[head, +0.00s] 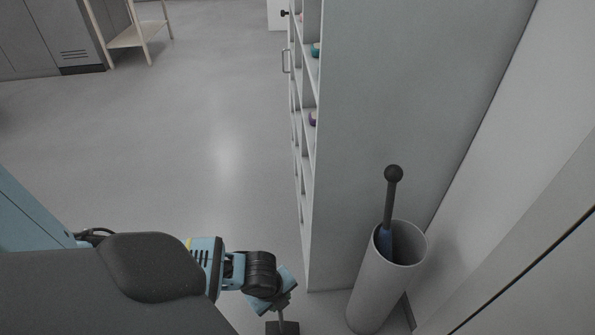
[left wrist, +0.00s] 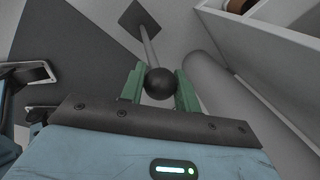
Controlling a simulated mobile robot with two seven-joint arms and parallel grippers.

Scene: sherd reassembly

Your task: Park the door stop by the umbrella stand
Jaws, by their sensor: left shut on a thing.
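The door stop (head: 282,328) has a dark square base, a thin grey rod and a black ball knob (left wrist: 160,84). My left gripper (head: 280,300) is shut on it near the knob, with the green fingers either side in the left wrist view. I cannot tell whether the base touches the floor. The umbrella stand (head: 372,290) is a tall light-grey cylinder, right of my left gripper and apart from the door stop. It also shows in the left wrist view (left wrist: 225,95). A dark ball-topped handle (head: 392,190) with blue below sticks out of it. My right gripper is not in view.
A tall grey shelf unit (head: 400,90) with open cubbies stands behind the umbrella stand. A white wall (head: 500,190) closes off the right. Open floor (head: 210,120) lies to the left. A wooden rack (head: 130,38) and grey lockers (head: 50,35) are far left.

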